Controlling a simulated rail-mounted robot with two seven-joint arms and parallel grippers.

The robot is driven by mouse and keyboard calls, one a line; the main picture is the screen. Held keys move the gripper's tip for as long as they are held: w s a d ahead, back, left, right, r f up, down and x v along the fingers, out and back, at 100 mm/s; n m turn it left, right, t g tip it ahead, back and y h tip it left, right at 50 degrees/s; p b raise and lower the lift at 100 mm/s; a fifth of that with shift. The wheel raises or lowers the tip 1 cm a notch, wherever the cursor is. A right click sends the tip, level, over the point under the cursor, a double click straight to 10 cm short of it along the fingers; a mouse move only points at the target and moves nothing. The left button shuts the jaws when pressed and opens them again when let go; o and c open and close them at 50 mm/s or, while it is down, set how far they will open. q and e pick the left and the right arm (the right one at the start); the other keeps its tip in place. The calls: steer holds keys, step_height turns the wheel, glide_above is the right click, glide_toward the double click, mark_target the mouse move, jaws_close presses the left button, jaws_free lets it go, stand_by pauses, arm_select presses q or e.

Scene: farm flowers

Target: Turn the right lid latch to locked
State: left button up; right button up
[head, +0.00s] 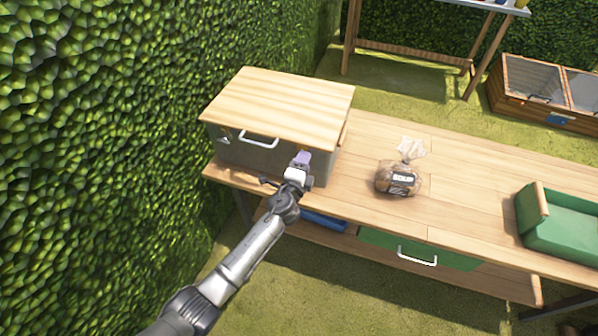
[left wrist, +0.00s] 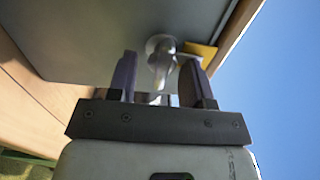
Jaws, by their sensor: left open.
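A grey box (head: 236,156) with a wooden lid (head: 282,100) stands on the left end of the wooden workbench. The lid is down. My left gripper (head: 301,159) is at the right part of the box's front and hides the right latch in the head view. In the left wrist view, the metal right latch (left wrist: 161,52) shows between the two open purple fingers of my left gripper (left wrist: 157,72). The fingers stand on both sides of it; I cannot tell whether either touches it. The left latch (head: 223,140) shows on the front's left part. My right gripper is not in view.
A white handle (head: 259,140) sticks out of the box front. A labelled bag (head: 399,180) lies on the bench right of the box, and a green tray (head: 560,222) is farther right. A green drawer (head: 415,250) is below. A hedge stands on the left.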

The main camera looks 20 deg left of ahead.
arm_select(q)
steer(key=s+p, duration=0.3)
steer(key=s, duration=1)
steer(key=shift+s+d, duration=0.15)
steer(key=shift+s, duration=0.15)
steer(key=s+a+r+n+g+y, duration=0.2)
steer(key=s+a+n+g+y, duration=0.45)
steer(key=n, duration=0.75)
steer(key=s+d+r+n+g+h+p, duration=0.15)
steer(key=s+g+h+p, duration=0.3)
steer(key=s, duration=0.95)
steer(key=s+d+r+g+h+p, duration=0.1)
steer(key=s+d+g+h+p, duration=0.25)
steer(key=s, duration=1.15)
step_height(320, 180, up, 37)
steer(key=w+a+p, duration=0.1)
steer(key=p, duration=3.8)
steer(key=shift+a+r+y, duration=0.15)
steer(key=shift+a+y, duration=0.1)
steer(key=shift+y, duration=0.2)
